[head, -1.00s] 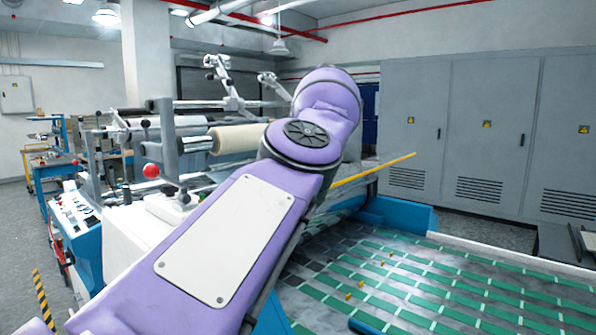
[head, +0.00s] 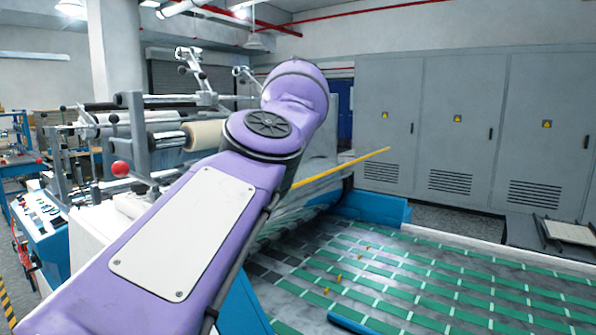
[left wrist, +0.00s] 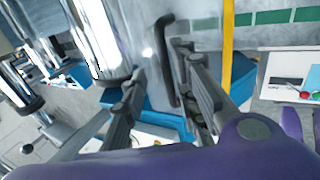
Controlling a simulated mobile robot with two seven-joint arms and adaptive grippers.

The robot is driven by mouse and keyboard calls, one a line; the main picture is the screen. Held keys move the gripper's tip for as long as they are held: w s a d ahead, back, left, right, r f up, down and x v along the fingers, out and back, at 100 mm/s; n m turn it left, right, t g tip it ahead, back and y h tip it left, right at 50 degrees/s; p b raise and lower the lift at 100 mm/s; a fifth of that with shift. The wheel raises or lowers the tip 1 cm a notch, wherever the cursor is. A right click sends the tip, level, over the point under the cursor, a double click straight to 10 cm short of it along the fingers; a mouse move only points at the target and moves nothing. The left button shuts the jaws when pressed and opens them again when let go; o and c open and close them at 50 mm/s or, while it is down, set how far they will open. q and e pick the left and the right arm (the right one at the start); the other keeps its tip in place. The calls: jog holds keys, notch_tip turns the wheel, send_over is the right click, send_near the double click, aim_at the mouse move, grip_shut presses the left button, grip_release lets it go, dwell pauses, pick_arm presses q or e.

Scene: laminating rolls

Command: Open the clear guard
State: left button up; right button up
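The clear guard is a see-through panel with a yellow edge bar (head: 345,167), right of my purple left arm in the head view. The yellow bar also crosses the left wrist view (left wrist: 228,45) from the top. A dark bent handle (left wrist: 162,62) stands in front of a pale, cloudy surface there. My left gripper (left wrist: 161,72) is open, its two fingers apart on either side of the handle. I cannot tell whether either finger touches it. The gripper is hidden behind my arm in the head view. My right gripper is not in view.
The laminating machine has a cream roll (head: 203,134), and a red ball knob (head: 121,168) on its left. The green-striped bed (head: 400,280) spreads to the right. Grey cabinets (head: 470,120) line the back wall. A shiny roller (left wrist: 97,38) is left of my gripper in the wrist view.

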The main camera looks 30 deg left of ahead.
pick_arm(q)
jog(key=d, duration=1.2)
jog(key=shift+s, duration=0.35)
